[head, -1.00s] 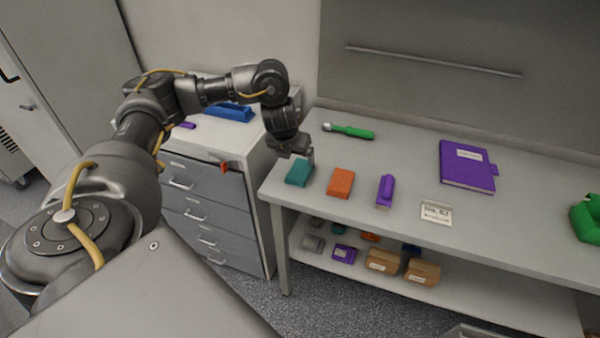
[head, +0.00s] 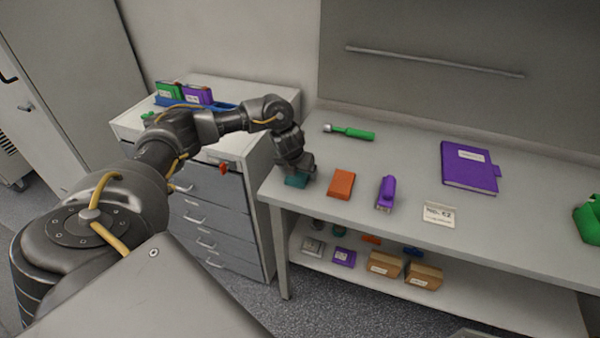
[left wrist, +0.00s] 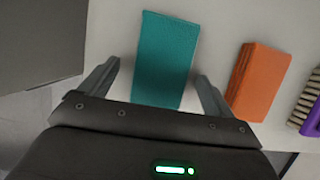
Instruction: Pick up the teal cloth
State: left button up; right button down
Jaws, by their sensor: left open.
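The teal cloth (head: 296,181) lies flat on the left end of the table, near its left edge, partly hidden by my gripper in the head view. In the left wrist view the teal cloth (left wrist: 166,58) is a folded rectangle, and its near end lies between my fingers. My left gripper (head: 299,174) is over the cloth, pointing down. In the left wrist view its two fingers (left wrist: 158,84) are spread, one on each side of the cloth, with a gap on both sides. My right gripper is in neither view.
A green-handled tool (head: 350,131) lies behind. A drawer cabinet (head: 222,212) stands left of the table (head: 480,232).

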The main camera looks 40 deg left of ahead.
pick_arm(q)
jog(key=shift+f, duration=0.15)
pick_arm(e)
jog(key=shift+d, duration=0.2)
pick_arm(q)
jog(key=shift+c, duration=1)
jog(key=c, duration=0.9)
jog(key=shift+o, duration=0.2)
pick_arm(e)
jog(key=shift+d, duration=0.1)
